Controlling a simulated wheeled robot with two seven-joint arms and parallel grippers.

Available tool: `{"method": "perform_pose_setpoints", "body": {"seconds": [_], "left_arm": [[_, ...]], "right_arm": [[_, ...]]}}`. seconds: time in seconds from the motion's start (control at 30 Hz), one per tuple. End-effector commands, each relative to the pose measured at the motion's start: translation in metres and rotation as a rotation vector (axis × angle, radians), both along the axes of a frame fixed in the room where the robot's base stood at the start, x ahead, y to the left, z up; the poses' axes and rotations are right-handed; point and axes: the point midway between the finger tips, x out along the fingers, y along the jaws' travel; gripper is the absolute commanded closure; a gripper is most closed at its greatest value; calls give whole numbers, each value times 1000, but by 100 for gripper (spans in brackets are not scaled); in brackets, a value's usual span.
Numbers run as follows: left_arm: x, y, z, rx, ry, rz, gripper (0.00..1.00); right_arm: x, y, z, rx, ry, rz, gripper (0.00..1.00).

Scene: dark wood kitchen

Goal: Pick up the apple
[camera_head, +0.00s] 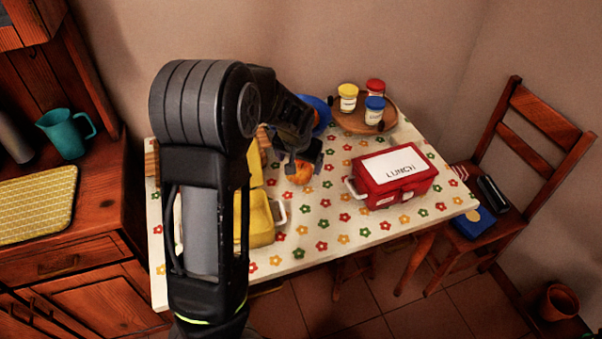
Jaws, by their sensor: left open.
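A round orange-coloured fruit (299,174) sits on the flowered tablecloth, partly hidden by my left gripper; I cannot tell for sure whether it is the apple. My left gripper (306,162) is open, right above and at the fruit's upper side; whether its fingers touch the fruit is unclear. A blue plate (325,109) lies behind the gripper, with part of another orange-coloured thing (316,118) showing on it. No other apple is plain to see. My left arm covers much of the table's left part. My right gripper is not in view.
A red lunch box (411,187) stands right of the fruit. An open yellow box (261,221) is to its left, partly behind my arm. A round wooden tray (349,123) with several jars stands behind. The front of the table (345,247) is clear.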

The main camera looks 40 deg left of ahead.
Motion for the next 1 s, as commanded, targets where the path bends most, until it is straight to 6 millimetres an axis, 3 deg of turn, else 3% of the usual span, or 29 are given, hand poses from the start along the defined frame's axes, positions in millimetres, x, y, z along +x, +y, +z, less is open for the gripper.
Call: {"method": "perform_pose_setpoints", "body": {"seconds": [0.13,0.4,0.77,1.0], "left_arm": [[0,1,-2,1,1,0,14],[8,6,-24,0,2,1,14],[10,6,-28,0,2,2,14],[20,13,-58,0,4,2,14]], "right_arm": [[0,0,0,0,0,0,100],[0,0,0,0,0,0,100],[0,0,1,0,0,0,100],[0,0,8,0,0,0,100]]}}
